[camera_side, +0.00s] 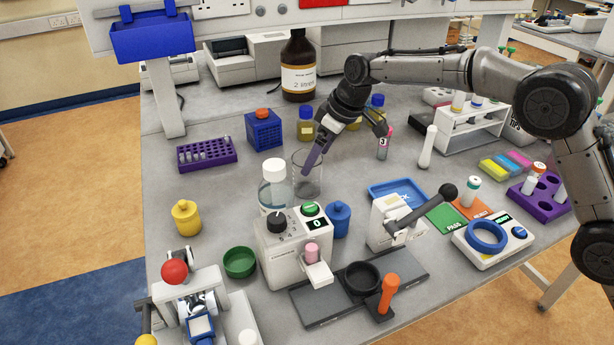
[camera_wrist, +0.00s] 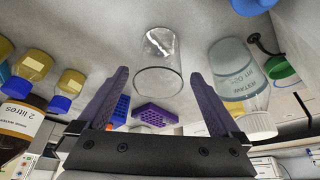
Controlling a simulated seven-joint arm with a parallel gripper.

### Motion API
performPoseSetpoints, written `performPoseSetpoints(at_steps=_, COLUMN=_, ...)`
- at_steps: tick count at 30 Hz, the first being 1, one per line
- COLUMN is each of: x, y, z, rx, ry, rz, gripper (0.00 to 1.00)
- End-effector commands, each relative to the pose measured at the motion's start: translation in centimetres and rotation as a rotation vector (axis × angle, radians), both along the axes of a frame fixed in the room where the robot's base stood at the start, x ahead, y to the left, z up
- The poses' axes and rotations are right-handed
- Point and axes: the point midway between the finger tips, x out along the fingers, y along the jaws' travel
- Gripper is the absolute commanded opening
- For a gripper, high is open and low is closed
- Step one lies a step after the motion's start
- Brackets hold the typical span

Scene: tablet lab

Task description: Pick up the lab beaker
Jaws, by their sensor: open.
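The lab beaker (camera_side: 308,182) is a clear glass cup standing upright on the grey bench, left of centre in the side view. In the wrist view the beaker (camera_wrist: 160,62) appears just beyond the fingertips, in line with the gap between them. My gripper (camera_side: 345,150) comes in from the right, tilted, with its purple fingers spread and nothing held. One purple finger overlaps the beaker's upper part in the side view; I cannot tell whether it touches. Both fingers of my gripper (camera_wrist: 158,78) show apart in the wrist view.
A clear bottle with a white cap (camera_side: 272,187) stands close at the beaker's left front. Blue-capped bottles (camera_side: 306,125) and a large brown bottle (camera_side: 298,80) stand behind. A blue pot (camera_side: 339,220) and a white device (camera_side: 292,250) are in front. Bench left of the bottle is fairly clear.

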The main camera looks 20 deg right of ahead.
Motion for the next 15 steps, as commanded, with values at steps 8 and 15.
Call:
performPoseSetpoints(at_steps=8, x=0.8, y=0.7, z=-2.5, rx=0.0, ry=0.0, rz=0.0, gripper=1.0)
performPoseSetpoints(at_steps=15, x=1.6, y=1.2, z=-5.3, rx=-0.001, ry=0.002, rz=0.0, gripper=1.0)
